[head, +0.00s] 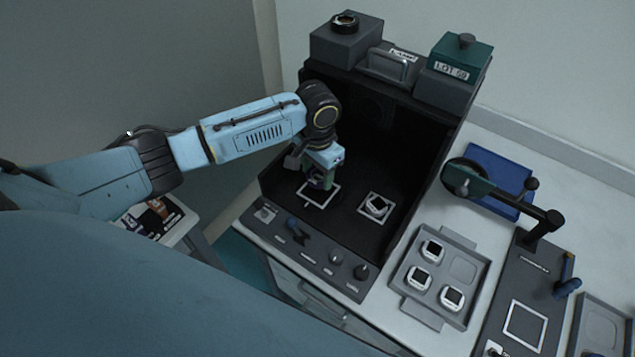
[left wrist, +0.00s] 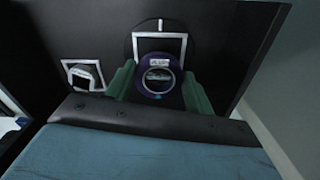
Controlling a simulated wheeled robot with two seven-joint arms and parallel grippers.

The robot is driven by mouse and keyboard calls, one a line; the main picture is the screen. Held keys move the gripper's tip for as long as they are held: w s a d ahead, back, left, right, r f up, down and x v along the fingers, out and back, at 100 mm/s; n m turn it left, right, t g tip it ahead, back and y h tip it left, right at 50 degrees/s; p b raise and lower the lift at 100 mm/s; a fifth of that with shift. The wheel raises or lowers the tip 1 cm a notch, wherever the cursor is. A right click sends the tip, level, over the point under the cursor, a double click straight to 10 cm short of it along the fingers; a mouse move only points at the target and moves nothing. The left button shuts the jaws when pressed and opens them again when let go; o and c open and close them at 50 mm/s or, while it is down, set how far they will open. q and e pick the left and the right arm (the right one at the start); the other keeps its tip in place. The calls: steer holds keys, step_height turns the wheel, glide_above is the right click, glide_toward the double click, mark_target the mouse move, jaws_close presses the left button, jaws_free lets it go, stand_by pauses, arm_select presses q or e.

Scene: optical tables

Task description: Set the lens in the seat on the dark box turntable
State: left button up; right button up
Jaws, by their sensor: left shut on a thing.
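My left gripper (head: 321,184) is inside the open dark box (head: 400,150), low over its floor. Its green fingers are shut on the lens (left wrist: 157,92), a purple ring around a clear centre with a small label, in the left wrist view. In the head view the lens is mostly hidden by the gripper. A white square outline (left wrist: 160,36) lies on a dark round plate, apparently the turntable, just beyond the lens. The same outline (head: 328,204) shows under the gripper in the head view. I cannot tell whether the lens touches the seat. My right gripper is out of view.
A second white square (head: 364,216) in the box holds a small white-rimmed piece. The box front has a panel with knobs (head: 336,257). A grey tray (head: 467,318) with several white-rimmed pieces and a black-armed magnifier stand (head: 500,196) are to the right. Dark walls surround the gripper.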

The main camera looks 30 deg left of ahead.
mark_target(317, 175)
arm_select(q)
steer(key=shift+f, duration=2.1)
steer(key=shift+f, duration=0.15)
steer(key=o, duration=1)
step_height(317, 175, up, 12)
steer(key=shift+r+p, duration=0.2)
steer(key=shift+p, duration=0.35)
